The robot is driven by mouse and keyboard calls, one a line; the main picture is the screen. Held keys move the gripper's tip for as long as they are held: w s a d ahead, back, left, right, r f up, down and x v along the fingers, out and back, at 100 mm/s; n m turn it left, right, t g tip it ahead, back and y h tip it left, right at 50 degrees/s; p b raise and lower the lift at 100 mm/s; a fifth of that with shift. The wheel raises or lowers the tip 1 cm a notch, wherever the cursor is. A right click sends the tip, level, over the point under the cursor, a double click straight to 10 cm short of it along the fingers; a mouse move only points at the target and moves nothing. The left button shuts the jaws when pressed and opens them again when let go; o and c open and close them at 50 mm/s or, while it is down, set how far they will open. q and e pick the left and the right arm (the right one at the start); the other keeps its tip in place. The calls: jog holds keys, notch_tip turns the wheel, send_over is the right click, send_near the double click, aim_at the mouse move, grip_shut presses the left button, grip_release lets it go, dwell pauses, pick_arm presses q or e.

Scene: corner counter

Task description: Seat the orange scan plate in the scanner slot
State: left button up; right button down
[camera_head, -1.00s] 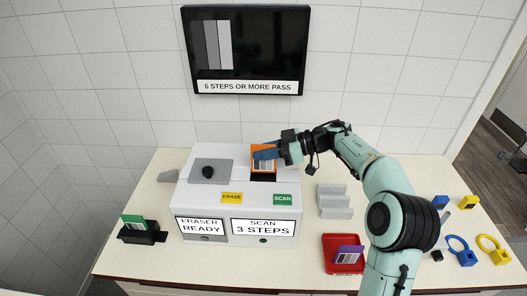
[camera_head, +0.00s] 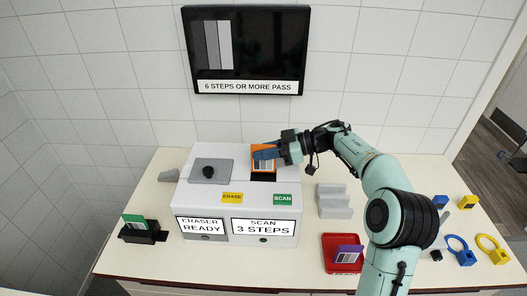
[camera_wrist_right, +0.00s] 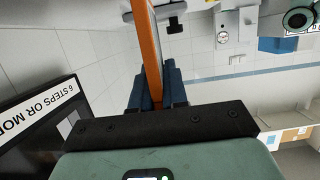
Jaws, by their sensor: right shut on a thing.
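The orange scan plate (camera_head: 257,165) stands upright at the top of the white scanner (camera_head: 265,210), over the dark slot (camera_head: 263,178) on its right half. My right gripper (camera_head: 266,154) is shut on the plate. In the right wrist view the blue fingers of the gripper (camera_wrist_right: 157,88) press on both sides of the orange plate (camera_wrist_right: 147,45), seen edge-on. The plate's lower edge meets the dark slot; I cannot tell how deep it sits. My left gripper is not in view.
A green plate (camera_head: 133,219) stands in a black holder at left. A purple plate (camera_head: 349,254) lies in a red tray (camera_head: 331,268). A grey stepped rack (camera_head: 334,202) stands right of the scanner. A wall screen (camera_head: 246,50) hangs behind.

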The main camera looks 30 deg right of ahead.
aim_at(260, 172)
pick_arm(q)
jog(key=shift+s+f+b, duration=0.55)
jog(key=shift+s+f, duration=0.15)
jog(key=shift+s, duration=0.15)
pick_arm(e)
jog(key=shift+f, duration=3.35)
jog(key=c, duration=1.1)
grip_release()
jog(key=shift+f, duration=0.1)
jog(key=shift+f, duration=0.15)
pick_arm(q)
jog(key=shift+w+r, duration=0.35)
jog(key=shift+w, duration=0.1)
pick_arm(e)
jog(key=v, duration=1.3)
jog(key=shift+d+r, duration=0.3)
jog(key=shift+r, duration=0.1)
